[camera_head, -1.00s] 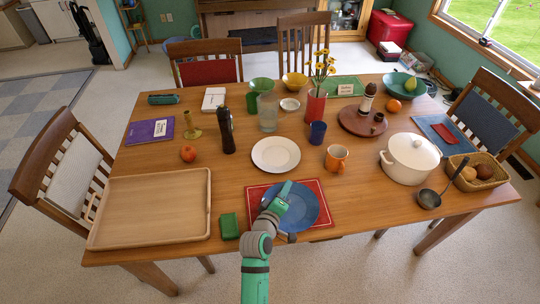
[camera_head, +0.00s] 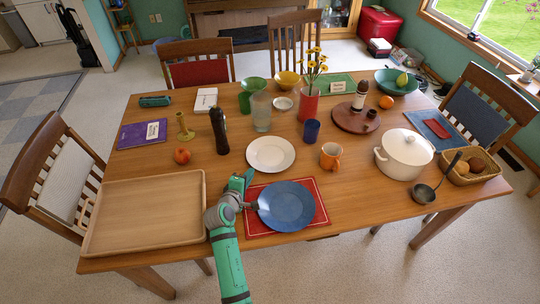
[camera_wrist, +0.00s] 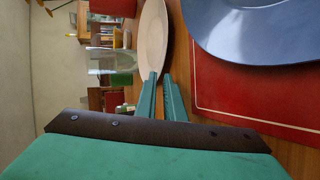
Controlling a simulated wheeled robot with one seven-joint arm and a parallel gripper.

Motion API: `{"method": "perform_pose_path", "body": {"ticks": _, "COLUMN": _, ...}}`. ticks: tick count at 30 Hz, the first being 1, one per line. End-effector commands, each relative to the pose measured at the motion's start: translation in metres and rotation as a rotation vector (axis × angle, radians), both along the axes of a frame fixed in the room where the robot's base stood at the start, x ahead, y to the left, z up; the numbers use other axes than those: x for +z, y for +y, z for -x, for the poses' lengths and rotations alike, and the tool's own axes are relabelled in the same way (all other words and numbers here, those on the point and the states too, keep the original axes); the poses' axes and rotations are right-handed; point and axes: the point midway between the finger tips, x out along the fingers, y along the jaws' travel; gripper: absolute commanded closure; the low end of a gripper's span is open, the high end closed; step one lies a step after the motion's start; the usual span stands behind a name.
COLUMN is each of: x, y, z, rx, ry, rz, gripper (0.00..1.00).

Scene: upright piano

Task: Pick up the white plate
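The white plate (camera_head: 270,154) lies flat on the wooden table, beyond the blue plate. My gripper (camera_head: 246,178) is low over the table, just short of the white plate's near left rim. In the wrist view the white plate (camera_wrist: 153,35) shows edge-on just ahead of the fingertips. The two green fingers (camera_wrist: 160,74) have a narrow gap between them with nothing gripped. I cannot tell whether a fingertip touches the rim.
The blue plate (camera_head: 287,207) on the red placemat (camera_head: 318,222) is close right of my gripper. A wooden tray (camera_head: 145,212) is at left. A dark pepper mill (camera_head: 219,131), a red apple (camera_head: 182,156) and an orange mug (camera_head: 330,156) stand around the white plate.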

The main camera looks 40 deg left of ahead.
Motion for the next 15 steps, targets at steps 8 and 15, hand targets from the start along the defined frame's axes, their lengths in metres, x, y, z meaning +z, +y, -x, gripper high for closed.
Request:
{"method": "perform_pose_path", "body": {"ticks": 8, "x": -0.012, "y": 0.008, "z": -0.034, "rx": 0.001, "ry": -0.001, "rz": -0.001, "gripper": 0.91}}
{"method": "perform_pose_path", "body": {"ticks": 15, "x": -0.018, "y": 0.012, "z": -0.044, "rx": 0.001, "ry": 0.0, "rz": 0.0, "gripper": 0.91}}
